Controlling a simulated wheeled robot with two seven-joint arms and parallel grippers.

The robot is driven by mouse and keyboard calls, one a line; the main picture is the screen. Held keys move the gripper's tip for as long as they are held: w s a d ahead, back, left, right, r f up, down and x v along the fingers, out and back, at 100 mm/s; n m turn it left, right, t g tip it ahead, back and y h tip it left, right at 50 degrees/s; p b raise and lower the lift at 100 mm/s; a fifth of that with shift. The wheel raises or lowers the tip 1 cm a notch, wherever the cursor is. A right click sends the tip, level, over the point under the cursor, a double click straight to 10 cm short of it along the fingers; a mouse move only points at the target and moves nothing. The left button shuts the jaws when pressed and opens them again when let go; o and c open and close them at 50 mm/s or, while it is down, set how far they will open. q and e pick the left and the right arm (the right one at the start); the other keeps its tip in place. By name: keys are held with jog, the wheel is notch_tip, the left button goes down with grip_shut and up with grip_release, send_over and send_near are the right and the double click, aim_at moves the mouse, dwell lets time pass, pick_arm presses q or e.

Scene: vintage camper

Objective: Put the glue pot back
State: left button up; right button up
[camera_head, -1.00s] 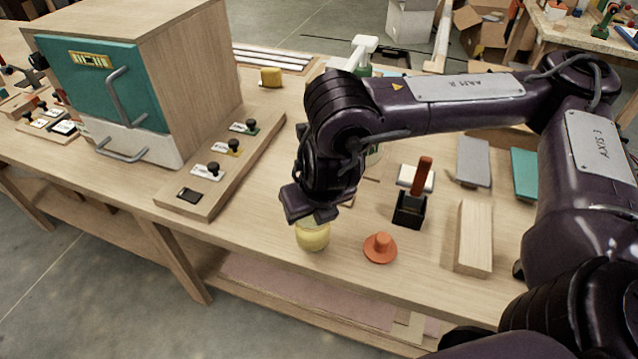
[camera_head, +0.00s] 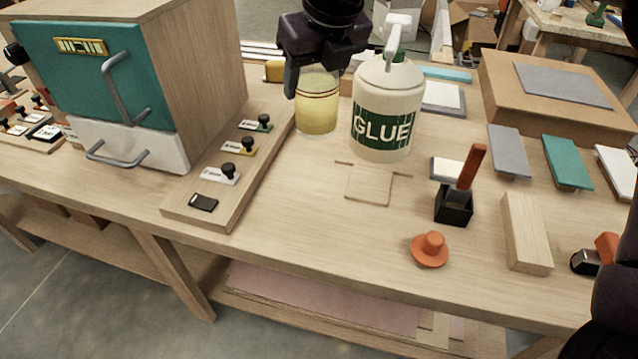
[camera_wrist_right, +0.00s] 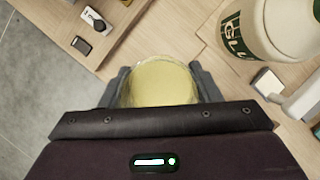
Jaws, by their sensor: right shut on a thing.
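The glue pot (camera_head: 317,112) is a clear jar with pale yellow glue in it. It is upright, just left of the large white GLUE bottle (camera_head: 388,108). My right gripper (camera_head: 317,74) comes down from above and is shut on the pot's upper part. The right wrist view shows the pot (camera_wrist_right: 160,82) between the two fingers. I cannot tell whether its base touches the bench. An orange, hat-shaped lid-like piece (camera_head: 430,250) lies near the bench's front edge. My left gripper is not in view.
A thin square wooden piece (camera_head: 368,186) lies before the bottle. A brush in a black holder (camera_head: 454,205) and a wood block (camera_head: 525,232) are to the right.

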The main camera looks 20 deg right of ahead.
aim_at(316, 122)
notch_tip(316, 122, down, 8)
jog(key=shift+d+b, duration=0.15)
jog(key=shift+b, duration=0.5)
notch_tip(316, 122, down, 9)
jog(key=shift+f+b, duration=0.1)
jog(key=shift+b, duration=0.55)
jog(key=shift+f, duration=0.4)
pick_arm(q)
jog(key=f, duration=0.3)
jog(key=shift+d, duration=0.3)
